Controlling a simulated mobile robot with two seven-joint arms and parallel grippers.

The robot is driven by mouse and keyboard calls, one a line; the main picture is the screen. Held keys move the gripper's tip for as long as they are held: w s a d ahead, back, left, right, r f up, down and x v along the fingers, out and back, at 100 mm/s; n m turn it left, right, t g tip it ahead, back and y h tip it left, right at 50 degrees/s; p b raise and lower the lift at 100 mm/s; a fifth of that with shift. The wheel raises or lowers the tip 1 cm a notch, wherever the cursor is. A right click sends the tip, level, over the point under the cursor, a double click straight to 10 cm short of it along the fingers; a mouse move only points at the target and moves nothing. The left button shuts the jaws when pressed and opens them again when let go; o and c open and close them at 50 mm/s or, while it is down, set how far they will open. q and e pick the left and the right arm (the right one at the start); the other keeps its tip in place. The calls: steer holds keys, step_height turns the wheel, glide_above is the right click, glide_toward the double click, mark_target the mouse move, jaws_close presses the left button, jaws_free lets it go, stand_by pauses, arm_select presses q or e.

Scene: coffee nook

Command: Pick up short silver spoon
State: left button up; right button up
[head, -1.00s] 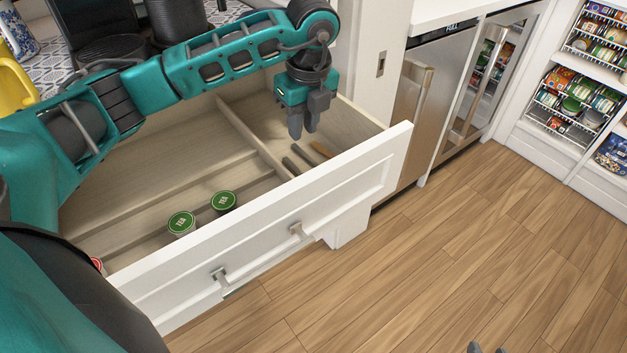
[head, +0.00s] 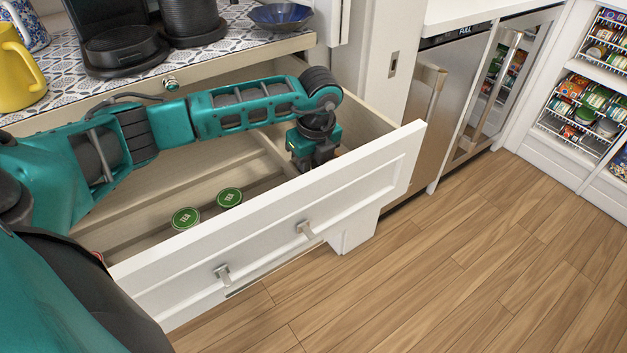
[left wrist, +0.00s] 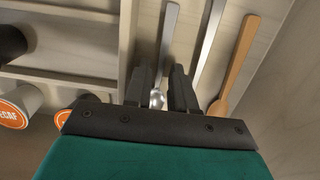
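The short silver spoon (left wrist: 169,35) lies on the floor of the open drawer's right compartment. In the left wrist view its bowl lies between the two dark fingers of my left gripper (left wrist: 163,88), which stand apart on either side of it. In the head view my left gripper (head: 312,160) reaches down into the drawer (head: 290,232). Its fingertips and the spoon are hidden there. A longer silver utensil (left wrist: 210,38) lies just right of the spoon. A wooden spoon (left wrist: 240,62) lies farther right. My right gripper is out of view.
A divider (left wrist: 126,45) stands close left of the gripper. Green-lidded pods (head: 186,218) lie in the left compartments. The drawer's front panel rises close to the gripper. Above the drawer, the counter (head: 190,62) holds a dark machine base, a blue bowl (head: 280,15) and a yellow mug (head: 15,70).

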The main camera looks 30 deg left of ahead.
arm_select(q)
steer(key=shift+f, duration=0.15)
jaws_close()
stand_by(0.4)
